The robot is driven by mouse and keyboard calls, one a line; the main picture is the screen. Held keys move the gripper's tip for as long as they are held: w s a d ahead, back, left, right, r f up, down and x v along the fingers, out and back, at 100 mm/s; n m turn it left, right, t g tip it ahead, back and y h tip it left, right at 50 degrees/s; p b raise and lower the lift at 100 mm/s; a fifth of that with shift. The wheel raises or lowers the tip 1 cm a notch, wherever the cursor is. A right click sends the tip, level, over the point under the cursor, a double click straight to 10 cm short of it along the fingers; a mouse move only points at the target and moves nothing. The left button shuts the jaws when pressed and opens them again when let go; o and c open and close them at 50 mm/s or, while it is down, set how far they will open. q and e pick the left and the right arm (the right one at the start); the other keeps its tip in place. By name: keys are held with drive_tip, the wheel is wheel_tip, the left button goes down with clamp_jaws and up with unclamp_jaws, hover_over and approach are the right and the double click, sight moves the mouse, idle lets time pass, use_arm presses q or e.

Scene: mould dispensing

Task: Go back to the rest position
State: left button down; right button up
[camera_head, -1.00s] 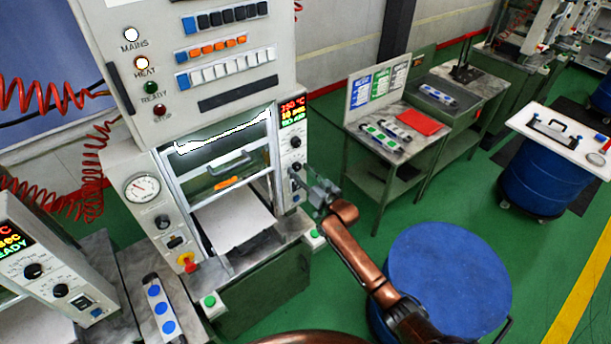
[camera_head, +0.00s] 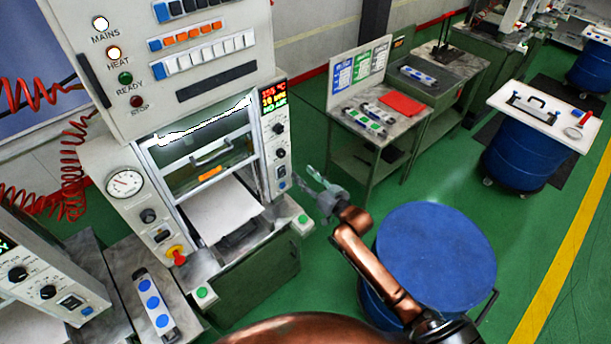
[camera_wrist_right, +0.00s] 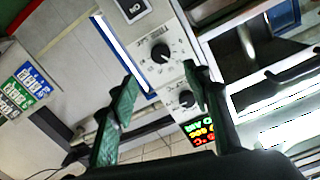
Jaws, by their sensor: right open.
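My right gripper (camera_head: 318,180) is in front of the press, just right of its control strip, and apart from it. Its fingers are spread and empty; they also show in the right wrist view (camera_wrist_right: 160,100), with the press knobs (camera_wrist_right: 161,53) and lit display (camera_wrist_right: 200,130) beyond them. The press (camera_head: 215,150) has a sliding guard with a handle and a pale plate (camera_head: 222,212) in its opening. My left gripper is not in view.
A blue drum (camera_head: 435,250) stands close beside my right forearm. A side table (camera_head: 370,135) with a red item and several small moulds is behind the gripper. A white-topped drum cart (camera_head: 545,115) is at the right. Green floor is free between them.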

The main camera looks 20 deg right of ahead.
drive_tip(key=s+d+f+g+h+b, duration=0.1)
drive_tip(key=s+d+f, duration=0.1)
drive_tip(key=f, duration=0.8)
drive_tip(key=s+d+f+g+h+b, duration=0.1)
drive_tip(key=s+d+f+g+b, duration=0.1)
drive_tip(key=f, duration=0.7)
drive_tip(key=s+d+f+g+h+b, duration=0.1)
drive_tip(key=s+d+f, duration=0.1)
drive_tip(key=f, duration=0.8)
drive_tip(key=s+d+f+g+h+b, duration=0.1)
drive_tip(key=s+d+f+g+b, duration=0.1)
drive_tip(key=s+f, duration=0.6)
drive_tip(key=s+d+f+g+h+b, duration=0.1)
drive_tip(key=s+f, duration=0.3)
drive_tip(key=f, duration=0.9)
drive_tip(key=s+f+g+b, duration=0.3)
drive_tip(key=s+f, duration=1)
drive_tip(key=s+f+g+b, duration=0.1)
drive_tip(key=s+f, duration=0.4)
drive_tip(key=s, duration=0.6)
drive_tip(key=s+a+f+g+b, duration=0.1)
drive_tip(key=s+f+g, duration=0.2)
drive_tip(key=s+f, duration=0.3)
drive_tip(key=s+a+f+g+b, duration=0.1)
drive_tip(key=s+f, duration=0.5)
drive_tip(key=s, duration=1.1)
drive_tip(key=shift+n+g+h+b, duration=0.4)
drive_tip(key=shift+g+b, duration=0.1)
drive_tip(key=shift+b, duration=0.1)
